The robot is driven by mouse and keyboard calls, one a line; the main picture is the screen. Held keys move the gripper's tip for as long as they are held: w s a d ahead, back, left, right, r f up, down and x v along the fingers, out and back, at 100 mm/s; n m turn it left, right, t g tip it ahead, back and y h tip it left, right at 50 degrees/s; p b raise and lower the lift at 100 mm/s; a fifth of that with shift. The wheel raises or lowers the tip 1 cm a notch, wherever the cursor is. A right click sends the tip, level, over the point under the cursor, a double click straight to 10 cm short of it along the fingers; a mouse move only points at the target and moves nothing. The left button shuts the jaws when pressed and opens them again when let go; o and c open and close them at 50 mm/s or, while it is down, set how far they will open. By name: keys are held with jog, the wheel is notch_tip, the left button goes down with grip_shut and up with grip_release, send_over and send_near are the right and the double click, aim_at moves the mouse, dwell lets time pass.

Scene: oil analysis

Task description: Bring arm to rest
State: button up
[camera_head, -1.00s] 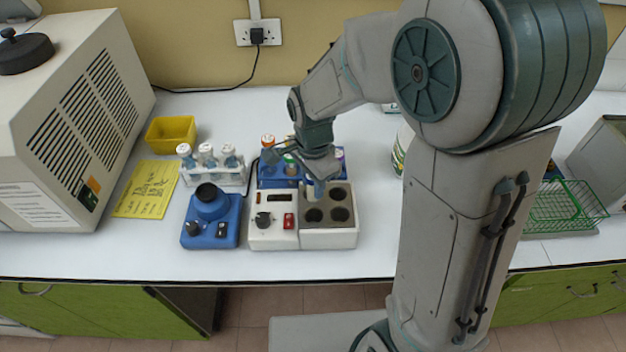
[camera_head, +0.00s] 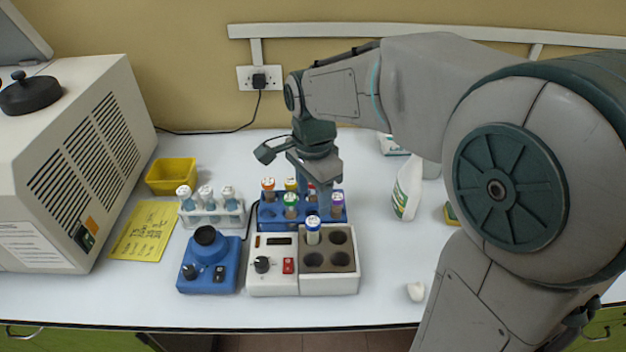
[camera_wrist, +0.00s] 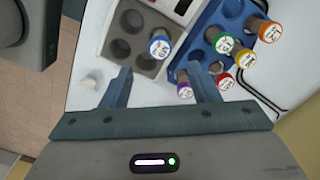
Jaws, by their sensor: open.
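My gripper (camera_head: 305,170) is open and empty above the blue tube rack in the head view. In the wrist view its two fingers (camera_wrist: 160,88) are spread wide with nothing between them but bench and block. A blue-capped tube (camera_head: 313,230) stands in one hole of the grey heating block (camera_head: 343,262); it also shows in the wrist view (camera_wrist: 160,46). The block's other visible holes look empty. The blue rack (camera_head: 268,222) behind it holds several tubes with orange, yellow, green, red and purple caps. The fingers hide part of the rack.
A blue mixer (camera_head: 208,265), a white rack with capped bottles (camera_head: 215,216), a yellow bin (camera_head: 171,176) and a large vented machine (camera_head: 75,165) are on the left. A white spray bottle (camera_head: 407,187) and a small white object (camera_head: 415,291) are on the right. Bare bench lies along the front.

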jog(key=s+d+n+t, duration=0.3)
jog(key=s+d+n, duration=0.8)
jog(key=s+d, duration=0.1)
jog(key=shift+s+n, duration=0.4)
jog(key=shift+c, duration=0.3)
dwell(2.3)
